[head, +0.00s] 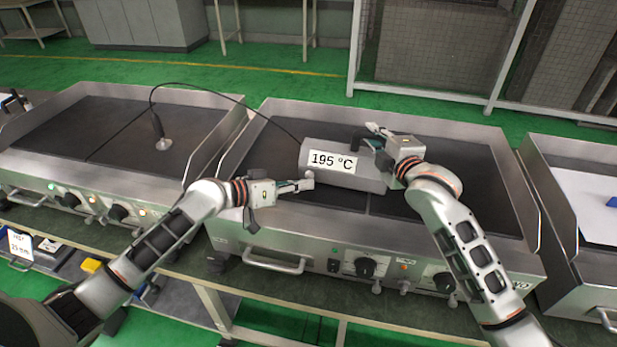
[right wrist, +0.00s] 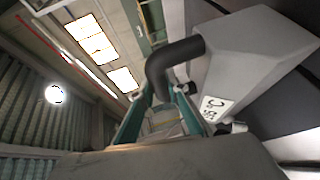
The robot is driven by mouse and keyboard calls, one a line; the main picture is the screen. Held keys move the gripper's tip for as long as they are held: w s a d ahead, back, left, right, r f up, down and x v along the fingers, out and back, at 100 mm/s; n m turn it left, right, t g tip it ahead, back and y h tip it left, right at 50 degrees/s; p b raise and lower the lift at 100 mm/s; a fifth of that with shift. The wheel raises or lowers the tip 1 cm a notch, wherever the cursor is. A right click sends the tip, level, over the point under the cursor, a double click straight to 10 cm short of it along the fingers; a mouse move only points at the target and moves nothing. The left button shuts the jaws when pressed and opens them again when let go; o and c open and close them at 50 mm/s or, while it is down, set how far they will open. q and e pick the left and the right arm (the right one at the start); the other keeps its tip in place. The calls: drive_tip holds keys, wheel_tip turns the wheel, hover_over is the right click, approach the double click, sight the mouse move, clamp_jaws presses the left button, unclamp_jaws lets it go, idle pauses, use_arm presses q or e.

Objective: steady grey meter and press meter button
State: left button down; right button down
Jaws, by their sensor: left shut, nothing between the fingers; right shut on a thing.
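The grey meter (head: 345,177) lies on the dark plate of the middle griddle (head: 261,160), its display reading 195 °C. My right gripper (head: 373,137) is at the meter's right end, shut on its black handle (head: 358,136). In the right wrist view the curved handle (right wrist: 170,65) runs from the meter (right wrist: 255,70) down between the fingers (right wrist: 167,110). My left gripper (head: 308,181) is shut and empty, its tips at the meter's lower left end. I cannot tell whether they touch it. The meter's button is not discernible.
A black cable (head: 215,92) runs from the meter to a probe (head: 159,130) standing on the left griddle (head: 75,125). Knobs (head: 365,266) line the middle griddle's front. Another griddle-like unit (head: 583,210) stands at the right. Raised metal walls border the plates.

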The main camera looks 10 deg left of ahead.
use_arm(q)
drive_tip(key=shift+w+a+r+t, duration=0.25)
drive_tip(key=shift+w+r+t, duration=0.05)
drive_tip(key=shift+w+r, duration=0.2)
use_arm(e)
drive_tip(key=shift+w+d, duration=0.15)
drive_tip(key=shift+w, duration=0.05)
use_arm(q)
drive_tip(key=shift+s, duration=0.15)
use_arm(e)
drive_tip(key=shift+f, duration=0.1)
use_arm(q)
drive_tip(key=shift+s+f, duration=0.2)
drive_tip(key=shift+s, duration=0.2)
use_arm(e)
drive_tip(key=shift+w+d+f, duration=0.1)
drive_tip(key=shift+w+f, duration=0.1)
drive_tip(key=shift+w, duration=0.1)
use_arm(q)
drive_tip(key=shift+s+f, duration=0.15)
drive_tip(key=shift+s, duration=1.95)
use_arm(e)
drive_tip(key=shift+s, duration=0.1)
drive_tip(key=shift+f, duration=0.1)
